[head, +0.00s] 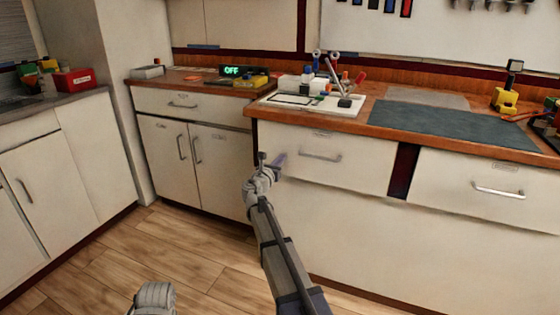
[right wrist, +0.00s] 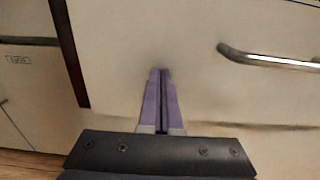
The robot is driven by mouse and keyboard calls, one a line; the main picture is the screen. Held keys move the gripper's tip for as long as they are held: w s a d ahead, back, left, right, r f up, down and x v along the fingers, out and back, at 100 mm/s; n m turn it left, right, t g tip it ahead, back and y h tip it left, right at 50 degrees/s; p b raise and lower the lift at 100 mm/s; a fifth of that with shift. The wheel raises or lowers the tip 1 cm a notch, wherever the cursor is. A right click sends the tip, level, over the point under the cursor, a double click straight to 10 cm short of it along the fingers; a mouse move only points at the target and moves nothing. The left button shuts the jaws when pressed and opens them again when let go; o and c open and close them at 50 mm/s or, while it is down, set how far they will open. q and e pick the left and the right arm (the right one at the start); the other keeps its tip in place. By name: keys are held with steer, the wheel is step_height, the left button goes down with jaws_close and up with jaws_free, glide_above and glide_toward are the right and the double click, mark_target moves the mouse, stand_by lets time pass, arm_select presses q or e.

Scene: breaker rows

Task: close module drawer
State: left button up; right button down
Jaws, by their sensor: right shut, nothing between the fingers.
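The cream drawer front (head: 345,172) with a silver bar handle (head: 320,156) is under the left end of the long wooden worktop. Its label is too small to read. My right gripper (head: 278,161) is shut and empty, at the left part of this front, left of the handle. In the right wrist view, the purple fingertips (right wrist: 160,72) lie together against or very near the cream front (right wrist: 190,30), with the handle (right wrist: 265,58) to their right. I cannot tell whether they touch, or whether a small gap stays behind the front. No left gripper fingers show.
A second drawer (head: 490,192) sits to the right, beyond a dark upright strip (head: 402,170). A lower cabinet with two doors (head: 190,160) stands at the left. The worktop holds a dark mat (head: 450,125) and small parts. The wooden floor (head: 190,245) is clear.

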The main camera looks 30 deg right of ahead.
arm_select(q)
steer(key=shift+a, duration=0.6)
arm_select(e)
steer(key=v, duration=1.4)
steer(key=s+a+f+m+g+y, duration=0.5)
steer(key=s+a+f+m+g, duration=0.1)
steer(key=s+a+f+m, duration=0.7)
steer(key=s+a+f+m+g+y+p, duration=0.1)
steer(key=s+a+f+m+g+y, duration=0.3)
steer(key=s+a, duration=0.4)
steer(key=s+a+f+m+g+y, duration=0.25)
steer(key=s+a+f+m, duration=0.2)
steer(key=s+a, duration=0.4)
arm_select(q)
step_height(320, 180, up, 39)
steer(key=p, duration=3.8)
arm_select(e)
step_height(320, 180, up, 39)
steer(key=s+d, duration=0.1)
steer(key=shift+s+d+m+y, duration=0.2)
steer(key=shift+s+m+y, duration=0.15)
steer(key=shift+y, duration=0.1)
